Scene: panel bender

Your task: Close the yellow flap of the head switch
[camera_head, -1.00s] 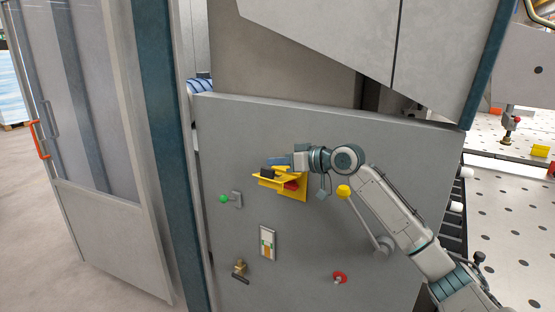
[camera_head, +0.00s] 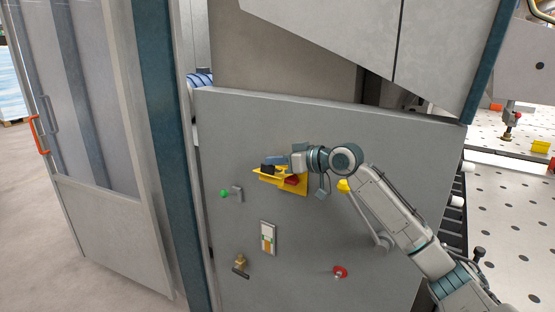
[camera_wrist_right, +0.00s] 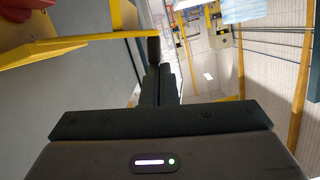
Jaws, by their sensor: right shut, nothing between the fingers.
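The head switch is a yellow housing (camera_head: 297,188) on the grey panel, with a red part (camera_head: 292,180) inside it. Its yellow flap (camera_head: 264,178) appears to stick out from the panel, so it looks open. My right gripper (camera_head: 268,168) is shut and empty, just above the flap at the upper left of the housing. In the right wrist view, the shut fingers (camera_wrist_right: 155,78) are beside the end of a yellow plate (camera_wrist_right: 70,46); I cannot tell whether they touch. The red part (camera_wrist_right: 20,15) shows at the upper left there. My left gripper is not in view.
The grey panel (camera_head: 350,235) also carries a green knob (camera_head: 224,194), a yellow knob (camera_head: 344,186) on a lever, a small label plate (camera_head: 268,238), a brass lock (camera_head: 240,264) and a red knob (camera_head: 340,271). A glazed door stands at left.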

